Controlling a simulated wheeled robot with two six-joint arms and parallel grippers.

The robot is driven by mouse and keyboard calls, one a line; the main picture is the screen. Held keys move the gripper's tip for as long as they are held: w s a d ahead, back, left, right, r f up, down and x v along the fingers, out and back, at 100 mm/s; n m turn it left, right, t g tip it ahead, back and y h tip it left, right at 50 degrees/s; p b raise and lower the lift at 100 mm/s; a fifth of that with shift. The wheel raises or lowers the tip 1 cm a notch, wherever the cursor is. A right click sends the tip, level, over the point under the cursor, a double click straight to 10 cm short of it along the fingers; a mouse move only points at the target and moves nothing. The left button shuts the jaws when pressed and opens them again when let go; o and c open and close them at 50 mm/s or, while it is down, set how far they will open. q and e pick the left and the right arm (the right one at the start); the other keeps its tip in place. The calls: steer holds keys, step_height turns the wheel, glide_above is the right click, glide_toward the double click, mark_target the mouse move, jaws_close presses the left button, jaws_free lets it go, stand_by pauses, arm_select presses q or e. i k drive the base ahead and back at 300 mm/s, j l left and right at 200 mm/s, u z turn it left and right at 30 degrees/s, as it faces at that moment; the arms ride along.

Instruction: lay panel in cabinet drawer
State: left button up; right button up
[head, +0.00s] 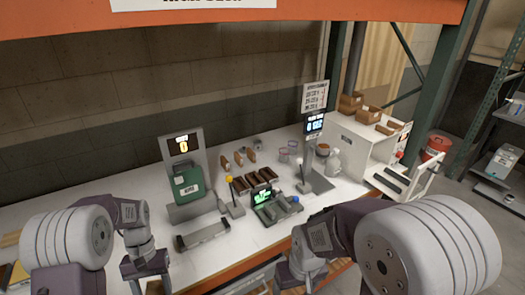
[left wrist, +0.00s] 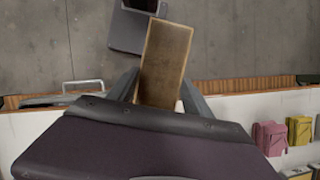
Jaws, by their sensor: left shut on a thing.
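A flat brown rectangular panel (left wrist: 165,65) is held between the two fingers of my left gripper (left wrist: 160,90) in the left wrist view. It sticks out past the fingertips over the grey floor, beyond the bench edge. A silver handle (left wrist: 82,84) shows at the bench edge, left of the gripper; what it belongs to is mostly hidden. In the head view, part of a grey drawer or cabinet front (head: 250,284) shows under the bench, cut off by the bottom of the picture.
A white cabinet (head: 350,140) stands at right. Pink (left wrist: 270,137) and yellow (left wrist: 299,130) items show in the wrist view.

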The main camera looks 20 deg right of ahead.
mark_target(394, 178)
steer(key=i+l, duration=0.1)
steer(key=l, duration=1.55)
steer(key=i+l, duration=0.15)
steer(key=l, duration=0.7)
steer(key=i+l, duration=0.1)
steer(key=l, duration=0.7)
steer(key=i+l, duration=0.1)
steer(key=l, duration=0.4)
steer(key=i+l, duration=0.1)
steer(key=l, duration=0.4)
